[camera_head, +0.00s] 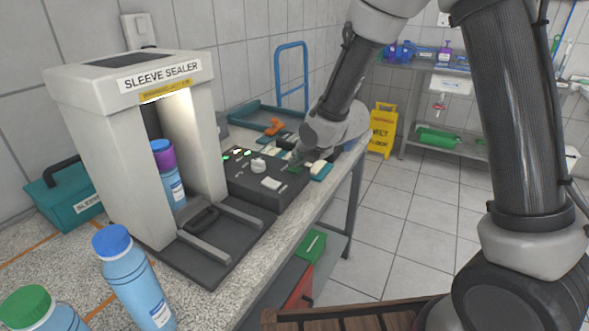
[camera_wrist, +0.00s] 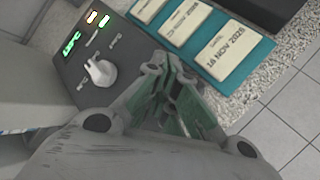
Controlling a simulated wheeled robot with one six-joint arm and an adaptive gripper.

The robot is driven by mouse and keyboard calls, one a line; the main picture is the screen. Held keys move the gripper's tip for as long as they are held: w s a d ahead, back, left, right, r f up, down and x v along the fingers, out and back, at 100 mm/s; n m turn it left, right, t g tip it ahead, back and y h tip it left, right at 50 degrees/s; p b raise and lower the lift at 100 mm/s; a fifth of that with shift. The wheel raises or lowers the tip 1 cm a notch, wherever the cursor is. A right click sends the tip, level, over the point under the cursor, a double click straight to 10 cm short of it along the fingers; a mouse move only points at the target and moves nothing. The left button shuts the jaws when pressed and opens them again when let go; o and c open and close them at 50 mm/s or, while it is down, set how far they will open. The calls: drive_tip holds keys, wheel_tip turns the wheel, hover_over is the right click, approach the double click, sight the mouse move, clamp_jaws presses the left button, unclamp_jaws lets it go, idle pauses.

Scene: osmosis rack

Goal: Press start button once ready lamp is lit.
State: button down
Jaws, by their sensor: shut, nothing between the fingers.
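The grey sleeve sealer (camera_head: 185,85) stands on the counter with a blue bottle with a purple band (camera_head: 168,165) inside its arch. Its dark control panel (camera_head: 262,192) bears lit lamps, a white knob (camera_head: 258,165) and a pale square (camera_head: 271,183). In the wrist view, a green display (camera_wrist: 72,45), a white-orange lamp (camera_wrist: 92,17) and a green lamp (camera_wrist: 104,21) glow beside the knob (camera_wrist: 101,71). Their lettering is too small to read surely. My gripper (camera_wrist: 170,78) is shut and empty over the panel's edge, hiding part of it. I cannot tell which control is the start button.
Blue-capped (camera_head: 135,275) and green-capped (camera_head: 40,312) bottles stand in front of the sealer. Date blocks (camera_wrist: 234,48) lie on a teal tray (camera_wrist: 207,60) beside the panel. A teal case (camera_head: 62,192) is at left. A yellow floor sign (camera_head: 382,130) stands behind; the tiled floor at right looks clear.

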drive_tip(key=shift+f, duration=0.35)
idle(0.6)
drive_tip(key=shift+r, duration=0.8)
drive_tip(key=shift+r, duration=2.5)
